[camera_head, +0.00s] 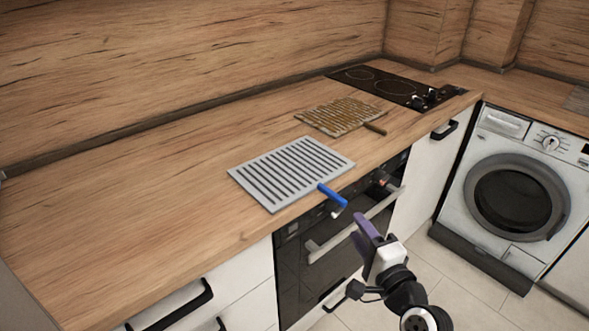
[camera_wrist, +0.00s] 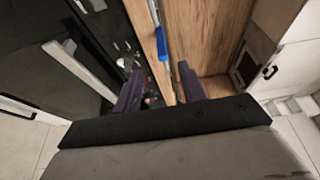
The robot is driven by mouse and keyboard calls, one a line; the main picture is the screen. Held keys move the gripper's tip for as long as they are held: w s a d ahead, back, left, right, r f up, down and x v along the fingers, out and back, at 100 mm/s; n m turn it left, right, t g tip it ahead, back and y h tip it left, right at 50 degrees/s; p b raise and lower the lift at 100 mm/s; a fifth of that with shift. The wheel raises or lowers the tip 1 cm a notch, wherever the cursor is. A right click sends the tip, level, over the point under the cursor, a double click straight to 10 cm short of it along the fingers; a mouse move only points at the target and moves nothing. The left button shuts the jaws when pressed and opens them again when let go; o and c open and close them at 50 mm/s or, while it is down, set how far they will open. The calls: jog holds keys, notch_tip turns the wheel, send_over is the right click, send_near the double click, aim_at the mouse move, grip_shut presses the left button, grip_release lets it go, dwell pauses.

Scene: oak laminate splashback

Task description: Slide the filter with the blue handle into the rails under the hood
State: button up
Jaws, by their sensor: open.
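The filter (camera_head: 290,172) is a grey slotted panel lying flat on the wooden countertop. Its blue handle (camera_head: 332,195) sticks out past the counter's front edge. In the wrist view the blue handle (camera_wrist: 160,44) shows ahead of the fingers, slightly left of the middle. My gripper (camera_head: 362,228) has purple fingers and is in front of the counter, below and to the right of the handle, apart from it. The fingers also show in the wrist view (camera_wrist: 160,88), spread with nothing between them. The hood and its rails are not in view.
A second, brownish slotted panel (camera_head: 340,115) with a brown handle lies behind the grey one. A black hob (camera_head: 385,82) is farther back. An oven (camera_head: 330,235) and a washing machine (camera_head: 515,190) stand below the counter. The counter's left part is clear.

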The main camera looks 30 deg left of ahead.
aim_at(337, 201)
jog(key=p+x, duration=0.1)
jog(key=x, duration=0.5)
jog(key=shift+w+a+r, duration=0.1)
jog(key=shift+w+a, duration=0.05)
jog(key=shift+a, duration=0.1)
jog(key=p+x, duration=0.2)
jog(key=x, duration=0.2)
jog(key=shift+a+r, duration=0.2)
jog(key=shift+w+a+f, duration=0.15)
jog(key=shift+w+a, duration=0.15)
jog(key=shift+a, duration=0.05)
grip_shut()
